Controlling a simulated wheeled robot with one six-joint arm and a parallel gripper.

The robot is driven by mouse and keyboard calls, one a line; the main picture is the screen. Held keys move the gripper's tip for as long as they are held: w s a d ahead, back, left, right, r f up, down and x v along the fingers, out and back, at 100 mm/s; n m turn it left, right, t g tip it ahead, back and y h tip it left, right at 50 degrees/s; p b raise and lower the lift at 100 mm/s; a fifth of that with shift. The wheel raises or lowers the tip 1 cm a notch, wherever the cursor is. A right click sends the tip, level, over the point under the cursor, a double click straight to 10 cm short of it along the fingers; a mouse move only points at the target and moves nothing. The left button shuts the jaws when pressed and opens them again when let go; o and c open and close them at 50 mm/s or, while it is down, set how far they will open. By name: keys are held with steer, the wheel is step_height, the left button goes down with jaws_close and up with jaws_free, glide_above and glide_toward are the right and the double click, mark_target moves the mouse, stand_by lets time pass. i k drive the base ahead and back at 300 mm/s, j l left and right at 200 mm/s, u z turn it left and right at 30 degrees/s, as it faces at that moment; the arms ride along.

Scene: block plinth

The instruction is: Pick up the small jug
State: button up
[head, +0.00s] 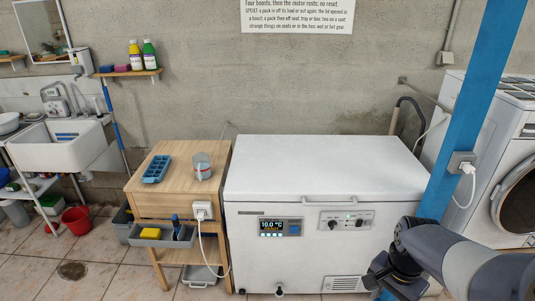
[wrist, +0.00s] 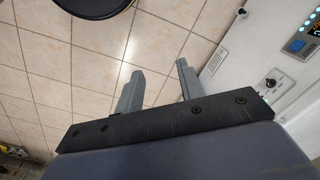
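The small jug (head: 201,168) is a clear, greyish vessel with a reddish mark. It stands upright on the wooden side table (head: 150,198), left of the chest freezer, beside a blue ice-cube tray (head: 156,169). My gripper (wrist: 160,67) is open in the wrist view, with its two grey fingers apart and only floor tiles between them. In the head view my arm is at the lower right, in front of the freezer and far from the jug. The jug is not in the wrist view.
The white chest freezer (head: 320,171) has a closed, bare lid. A blue post (head: 470,100) rises at the right, beside a washing machine (head: 506,165). Tiled floor lies open at front left.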

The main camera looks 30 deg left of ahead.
mark_target(202, 166)
steer(key=i+j+z, duration=0.1)
steer(key=j+z, duration=0.15)
steer(key=j, duration=0.85)
steer(key=j+z, duration=0.25)
steer(key=j, duration=0.85)
steer(key=k+j+z, duration=0.1)
steer(key=j+z, duration=0.15)
steer(key=j, duration=1.7)
steer(key=k+j, duration=0.15)
steer(key=j, duration=0.75)
